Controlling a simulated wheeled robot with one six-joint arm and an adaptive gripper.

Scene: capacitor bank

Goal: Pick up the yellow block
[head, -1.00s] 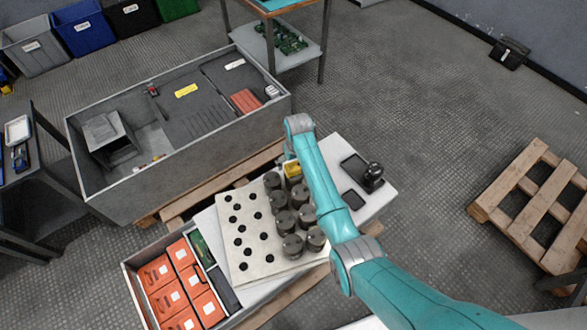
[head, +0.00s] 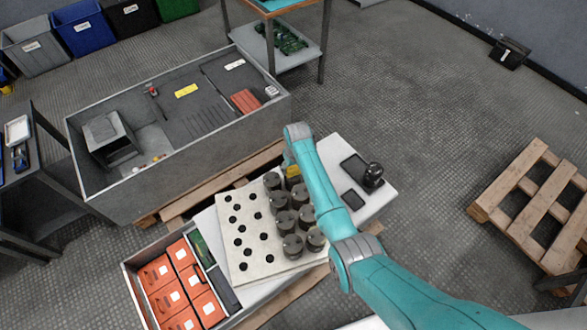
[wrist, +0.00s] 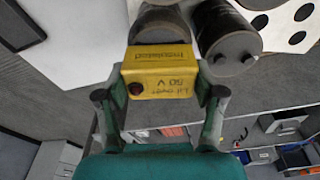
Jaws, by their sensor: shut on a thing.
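The yellow block (wrist: 160,73) sits between the two fingers of my gripper (wrist: 165,92) in the wrist view. Upside-down dark print and a dark red round spot show on its face. The fingers press on its left and right sides, so my gripper is shut on it. In the head view the yellow block (head: 292,171) is partly hidden by my arm, at the far end of the grey cylinders. In the wrist view a grey cylinder (wrist: 164,24) is right behind the block. I cannot tell whether the block is clear of its support.
Several grey capacitor cylinders (head: 285,221) stand close by on a white board (head: 262,264) with dark holes. A dark tray (head: 353,201) and a black knobbed object (head: 373,175) lie to the right. A large grey bin (head: 140,190) stands to the left. Wooden pallets lie around.

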